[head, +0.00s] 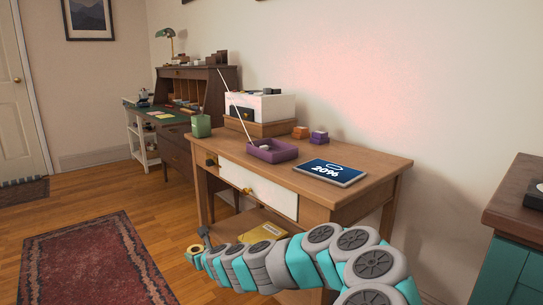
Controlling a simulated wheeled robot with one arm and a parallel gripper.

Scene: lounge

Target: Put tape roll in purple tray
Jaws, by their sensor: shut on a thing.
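The purple tray (286,155) sits on the wooden desk, near the middle of its top, with a small pale item inside. My arm reaches in from the lower right, in front of the desk. My gripper (200,246) is at its far end, low and left of the desk, below the tabletop. It is shut on a small yellow ring with a dark centre, which looks like the tape roll (195,250). The fingers are small here and their exact hold is hard to make out.
On the desk (370,160) stand a green cup (201,126), a white box (270,106) on a wooden base, orange and purple blocks (319,137), and a blue panel reading 2096 (330,172). A thin white rod slants above the tray. A yellow item (264,232) lies below the tabletop.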

